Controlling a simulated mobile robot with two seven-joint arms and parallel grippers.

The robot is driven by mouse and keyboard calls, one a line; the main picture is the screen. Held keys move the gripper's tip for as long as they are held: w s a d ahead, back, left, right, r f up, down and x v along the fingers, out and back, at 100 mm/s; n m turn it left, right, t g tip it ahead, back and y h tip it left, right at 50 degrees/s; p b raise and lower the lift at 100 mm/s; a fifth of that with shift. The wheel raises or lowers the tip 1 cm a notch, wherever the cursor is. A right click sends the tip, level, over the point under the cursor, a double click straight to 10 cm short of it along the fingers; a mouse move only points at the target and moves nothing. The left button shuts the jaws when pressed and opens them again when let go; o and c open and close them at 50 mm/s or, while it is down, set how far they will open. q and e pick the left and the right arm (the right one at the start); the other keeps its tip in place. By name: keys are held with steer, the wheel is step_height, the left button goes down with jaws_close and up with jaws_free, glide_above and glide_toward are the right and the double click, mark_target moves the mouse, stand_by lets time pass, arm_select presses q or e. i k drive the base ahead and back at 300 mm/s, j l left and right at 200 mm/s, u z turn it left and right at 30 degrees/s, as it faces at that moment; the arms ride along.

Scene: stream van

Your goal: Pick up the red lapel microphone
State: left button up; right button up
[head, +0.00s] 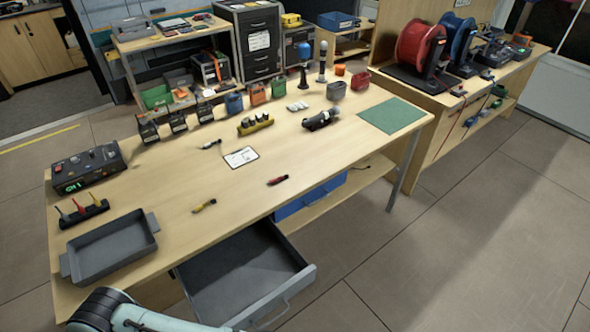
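A small red and black clip-like item (278,180), which looks like the red lapel microphone, lies flat on the wooden table (330,165) near its front edge. A similar yellow one (204,205) lies to its left, and a black one (211,144) lies farther back. Part of my arm shows at the bottom left edge, well away from the red microphone. Neither of my grippers is in view.
A grey tray (152,223) stands at the table's left end. An open, empty-looking grey drawer (245,272) sticks out below the front edge. A white card (241,157) and a dark handheld microphone (321,120) lie farther back. The table around the red microphone is clear.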

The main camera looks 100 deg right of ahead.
mark_target(275, 179)
steer(key=k+l, duration=0.7)
steer(key=k, duration=0.15)
steer(key=k+l, duration=0.7)
steer(key=k, duration=0.15)
